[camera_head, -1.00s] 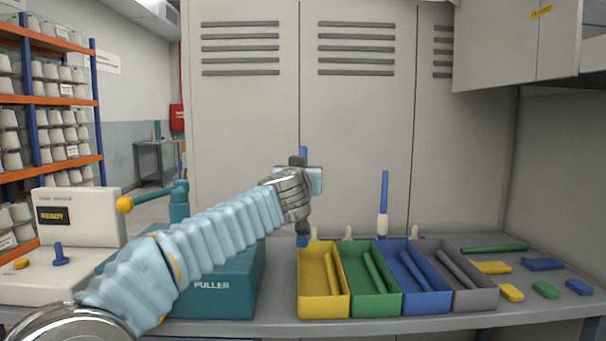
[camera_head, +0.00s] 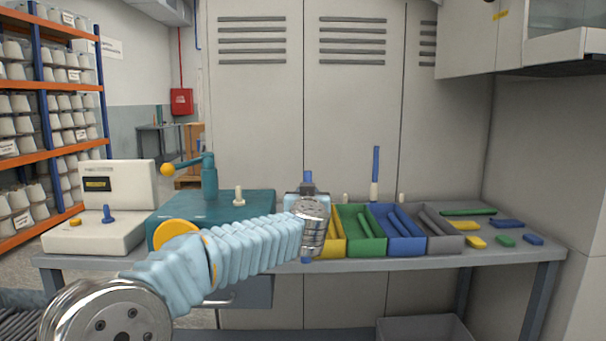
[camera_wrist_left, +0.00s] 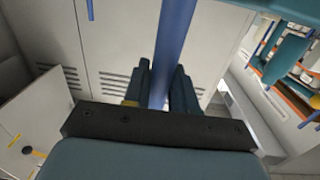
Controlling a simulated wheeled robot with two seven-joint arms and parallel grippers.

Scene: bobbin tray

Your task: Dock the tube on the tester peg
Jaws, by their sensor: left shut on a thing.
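A blue tube (camera_head: 308,177) stands upright in my left gripper (camera_head: 307,190). Its ends show above and below my wrist, and its middle is hidden. In the left wrist view the tube (camera_wrist_left: 172,50) runs between the two dark fingers of the gripper (camera_wrist_left: 160,90), which is shut on it. The white tester (camera_head: 95,240) is at the left end of the bench, with a blue peg (camera_head: 108,214), a yellow button and a small display panel. The gripper and tube are well to the right of the peg, in front of the bench. My right gripper is out of view.
The teal puller box (camera_head: 240,203), with a lever and a pale peg, lies between tester and trays. Yellow, green, blue and grey trays (camera_head: 440,240) hold tubes. Another blue tube (camera_head: 375,165) stands behind them. Flat coloured pieces lie at right.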

